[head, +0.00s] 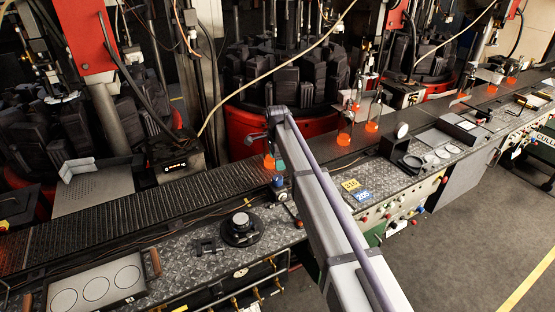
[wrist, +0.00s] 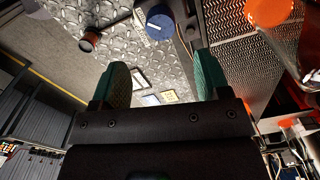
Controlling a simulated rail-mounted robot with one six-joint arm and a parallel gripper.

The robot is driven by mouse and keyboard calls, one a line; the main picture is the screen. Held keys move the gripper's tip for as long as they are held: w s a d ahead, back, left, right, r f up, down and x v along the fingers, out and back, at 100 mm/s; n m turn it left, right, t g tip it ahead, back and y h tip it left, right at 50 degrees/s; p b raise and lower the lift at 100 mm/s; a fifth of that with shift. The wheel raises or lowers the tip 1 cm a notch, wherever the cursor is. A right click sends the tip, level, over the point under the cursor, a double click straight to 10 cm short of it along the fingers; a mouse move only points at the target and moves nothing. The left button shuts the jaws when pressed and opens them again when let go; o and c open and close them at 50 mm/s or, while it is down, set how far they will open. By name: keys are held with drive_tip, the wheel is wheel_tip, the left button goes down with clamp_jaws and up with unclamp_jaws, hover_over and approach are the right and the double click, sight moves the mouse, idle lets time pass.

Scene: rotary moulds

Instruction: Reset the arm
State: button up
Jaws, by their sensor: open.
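My arm reaches across the metal bench from the lower right in the head view. My gripper (head: 275,165) is at its far end, above the conveyor's near edge. In the wrist view my gripper (wrist: 162,78) shows two teal fingers spread wide, with nothing held between them. A glowing orange glass bottle (head: 269,161) shows beside the fingers in the head view. In the wrist view an orange glowing bottle (wrist: 268,12) lies outside the right finger. The gripper hides part of the conveyor behind it.
A blue knob (wrist: 160,22) sits close to the fingers. The conveyor (head: 140,208) runs along the bench. More glowing bottles (head: 343,138) stand farther right. Red-based rotary moulds (head: 310,128) stand behind. A round black fixture (head: 241,230) and a plate with round discs (head: 95,289) are on the bench.

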drive_tip(key=shift+r, duration=0.65)
